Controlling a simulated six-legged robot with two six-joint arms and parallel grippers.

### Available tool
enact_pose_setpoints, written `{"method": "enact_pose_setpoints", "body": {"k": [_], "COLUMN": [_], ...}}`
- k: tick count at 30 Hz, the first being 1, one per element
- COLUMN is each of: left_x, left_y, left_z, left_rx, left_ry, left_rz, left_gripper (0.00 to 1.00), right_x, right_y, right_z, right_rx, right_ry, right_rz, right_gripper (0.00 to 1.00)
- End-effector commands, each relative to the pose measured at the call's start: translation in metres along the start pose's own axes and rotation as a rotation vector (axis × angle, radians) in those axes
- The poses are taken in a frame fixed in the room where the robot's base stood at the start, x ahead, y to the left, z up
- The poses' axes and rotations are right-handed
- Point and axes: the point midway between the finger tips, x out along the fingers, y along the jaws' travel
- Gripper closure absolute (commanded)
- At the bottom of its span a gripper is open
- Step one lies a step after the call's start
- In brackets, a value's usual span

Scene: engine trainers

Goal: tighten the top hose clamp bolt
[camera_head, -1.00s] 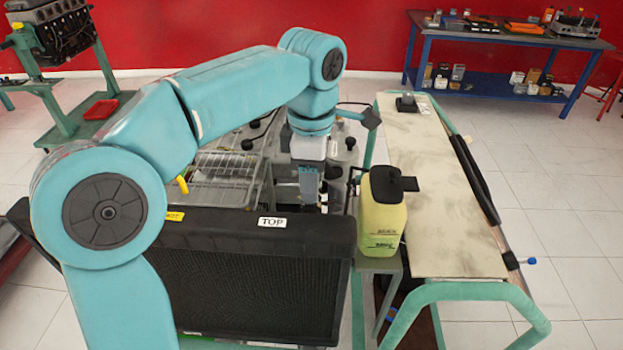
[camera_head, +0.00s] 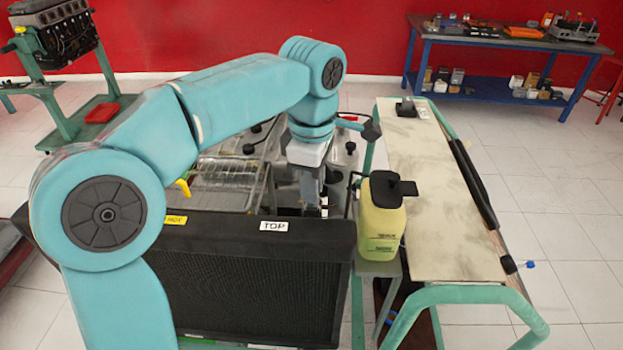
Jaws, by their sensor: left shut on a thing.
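My left arm comes in from the left and arches over the black radiator (camera_head: 255,290), which bears a white TOP label (camera_head: 273,226). My left gripper (camera_head: 311,205) points down just behind the radiator's top edge, left of the yellow-green bottle. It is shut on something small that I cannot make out. The top hose clamp and its bolt are hidden behind the gripper and the radiator, or too small to tell. My right gripper is not in view.
A yellow-green bottle (camera_head: 380,225) with a black cap stands right of the gripper. A beige panel (camera_head: 435,190) in a green tube frame lies further right. A wire-topped metal unit (camera_head: 225,180) is behind the radiator. A blue workbench (camera_head: 490,60) and an engine stand (camera_head: 75,110) stand at the back.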

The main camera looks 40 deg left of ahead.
Motion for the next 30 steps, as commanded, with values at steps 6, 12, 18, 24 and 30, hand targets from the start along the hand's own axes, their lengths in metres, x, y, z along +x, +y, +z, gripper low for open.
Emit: {"method": "enact_pose_setpoints", "body": {"k": [6,12,18,24,30], "left_x": [-0.001,0.0,0.0,0.001,0.001], "left_y": [-0.001,-0.001,-0.001,-0.002,-0.001], "left_z": [0.0,0.0,0.001,0.001,0.001], "left_rx": [0.194,0.385,0.575,0.765,0.955], "left_ry": [0.001,0.0,0.0,-0.001,-0.003], "left_rz": [-0.006,-0.007,-0.008,-0.01,-0.009], "left_gripper": [1.0,1.0,1.0,1.0,1.0], "right_x": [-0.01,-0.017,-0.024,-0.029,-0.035], "right_y": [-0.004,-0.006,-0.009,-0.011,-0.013], "right_z": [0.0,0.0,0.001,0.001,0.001], "right_rx": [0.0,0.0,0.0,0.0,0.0], "right_ry": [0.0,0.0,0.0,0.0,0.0], "right_rz": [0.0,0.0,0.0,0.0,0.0], "right_gripper": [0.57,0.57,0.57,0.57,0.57]}}
